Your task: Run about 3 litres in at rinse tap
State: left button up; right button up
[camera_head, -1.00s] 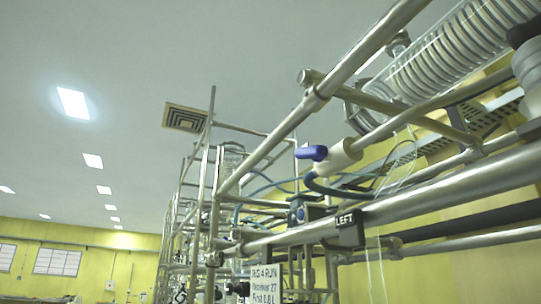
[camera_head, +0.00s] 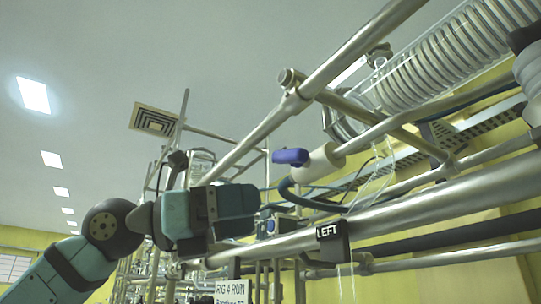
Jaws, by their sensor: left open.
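A tap with a blue handle (camera_head: 290,157) and a pale cylindrical body (camera_head: 322,163) sits on the steel frame, right of the picture's middle. A dark hose curves away below it. I see no name on the tap, so I cannot tell from the picture whether it is the rinse tap. My left gripper (camera_head: 238,208), teal and dark grey, is in front of the frame, below and left of the blue handle and apart from it. It is open and nothing shows in it; its fingertips are hard to make out. My right gripper is out of view.
A thick steel rail (camera_head: 440,203) with a black "LEFT" tag (camera_head: 331,241) runs below the tap. A sloping steel tube (camera_head: 315,85) crosses above it. A coiled glass condenser (camera_head: 430,70) is at upper right. A white "RIG 4 RUN" sign (camera_head: 234,290) hangs low.

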aim_at(284, 151)
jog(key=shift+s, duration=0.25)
pick_arm(q)
jog(key=s+a+r+t+y, duration=0.2)
jog(key=r+t+y, duration=0.1)
jog(key=r, duration=0.3)
jog(key=s+a+r+t+y, duration=0.2)
jog(key=s+r+t, duration=0.1)
jog(key=r+t, duration=0.15)
jog(key=shift+n+g, duration=0.3)
jog(key=shift+g, duration=0.05)
jog(key=p+x, duration=0.2)
jog(key=x, duration=0.4)
jog(key=p+x, duration=0.2)
jog(key=x, duration=0.5)
jog(key=shift+w+a+r+p, duration=0.15)
jog(key=shift+w+r+p, duration=0.1)
jog(key=shift+w+p, duration=0.05)
jog(key=shift+w+d+f, duration=0.1)
jog(key=shift+w+d, duration=0.2)
jog(key=shift+d, duration=0.1)
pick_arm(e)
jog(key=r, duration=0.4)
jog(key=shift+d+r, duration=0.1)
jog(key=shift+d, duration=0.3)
pick_arm(q)
jog(key=c, duration=0.6)
jog(key=shift+c, duration=0.2)
